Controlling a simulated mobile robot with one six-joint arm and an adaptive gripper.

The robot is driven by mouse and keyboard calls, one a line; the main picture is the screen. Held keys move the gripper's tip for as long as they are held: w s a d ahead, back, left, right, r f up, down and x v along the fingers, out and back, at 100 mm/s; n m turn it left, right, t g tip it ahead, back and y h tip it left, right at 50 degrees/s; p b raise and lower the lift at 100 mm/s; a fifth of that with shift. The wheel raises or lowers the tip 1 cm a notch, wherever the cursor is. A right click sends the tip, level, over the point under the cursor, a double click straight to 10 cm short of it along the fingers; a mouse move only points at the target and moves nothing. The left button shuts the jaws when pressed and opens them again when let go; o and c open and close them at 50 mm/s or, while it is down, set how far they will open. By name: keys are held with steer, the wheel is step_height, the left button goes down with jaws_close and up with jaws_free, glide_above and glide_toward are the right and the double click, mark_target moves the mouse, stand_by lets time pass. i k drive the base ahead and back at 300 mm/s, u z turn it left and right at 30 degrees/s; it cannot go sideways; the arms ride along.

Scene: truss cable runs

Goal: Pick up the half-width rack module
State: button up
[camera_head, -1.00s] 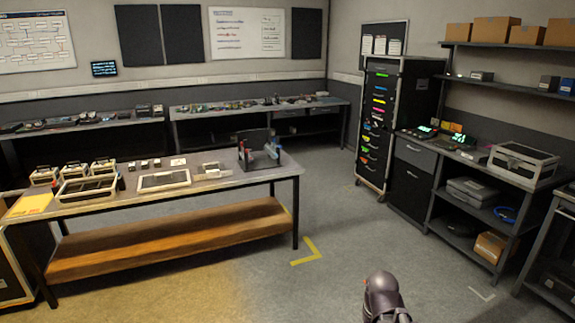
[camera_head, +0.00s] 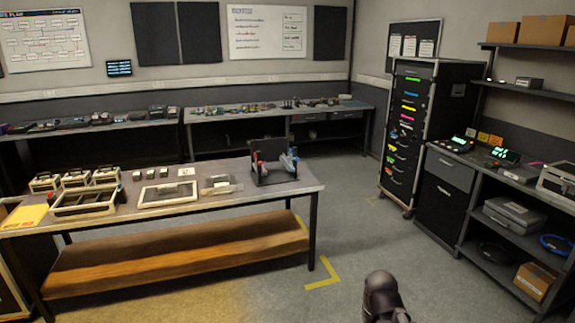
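Three small cream-edged boxes with handles (camera_head: 76,179) stand in a row at the back left of the near table (camera_head: 240,186). They may be rack modules, but I cannot tell which one, if any, is the half-width module. A cream-framed tray with dark compartments (camera_head: 84,203) lies in front of them, and a pale-framed flat panel (camera_head: 167,193) lies to its right. My gripper is not seen; only a dark rounded part of my own arm shows at the bottom edge, well apart from the table.
A dark holder with red and blue-grey tools (camera_head: 273,162) stands at the table's right end. A wooden lower shelf (camera_head: 180,255) runs beneath. A tall rack cabinet (camera_head: 425,130) and shelving (camera_head: 500,225) stand at right. Grey floor (camera_head: 345,220) between is clear.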

mark_target(225, 183)
steer(key=u, duration=0.35)
steer(key=i, duration=1.6)
steer(key=u, duration=0.65)
steer(key=i, duration=0.75)
steer(key=u, duration=0.55)
steer(key=i, duration=1)
steer(key=u, duration=0.25)
